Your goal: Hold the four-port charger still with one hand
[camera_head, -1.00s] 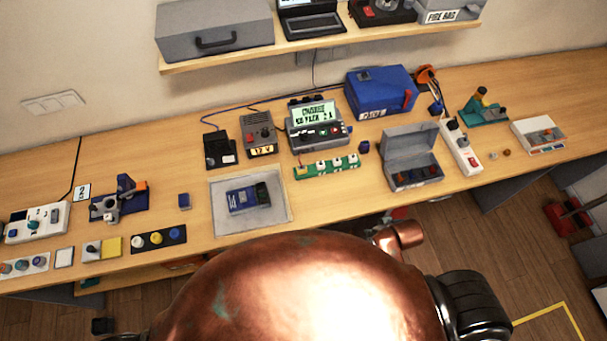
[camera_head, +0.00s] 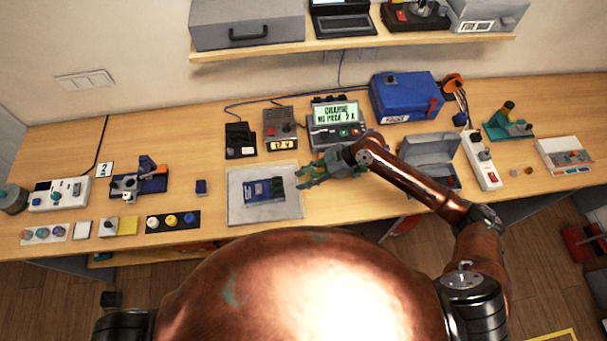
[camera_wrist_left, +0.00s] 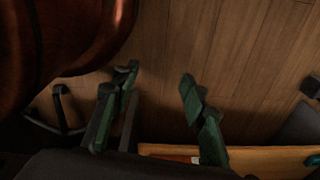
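A charger (camera_head: 335,125) with a lit green screen stands at the back middle of the bench in the head view. The row of ports on a green strip in front of it is mostly hidden by my right gripper (camera_head: 302,177). That gripper, with green fingers, reaches in from the right, low over the strip's place. I cannot tell whether it touches the strip, or whether its fingers are open or shut. My left gripper (camera_wrist_left: 157,76) shows in the left wrist view, open and empty, over the floor beside the bench edge. It is not in the head view.
A blue pack (camera_head: 264,190) lies on a grey mat (camera_head: 236,213) left of my right gripper. A grey open-lidded box (camera_head: 430,150) stands close behind my right forearm. A blue case (camera_head: 405,97) is behind. A shelf (camera_head: 350,45) overhangs the back.

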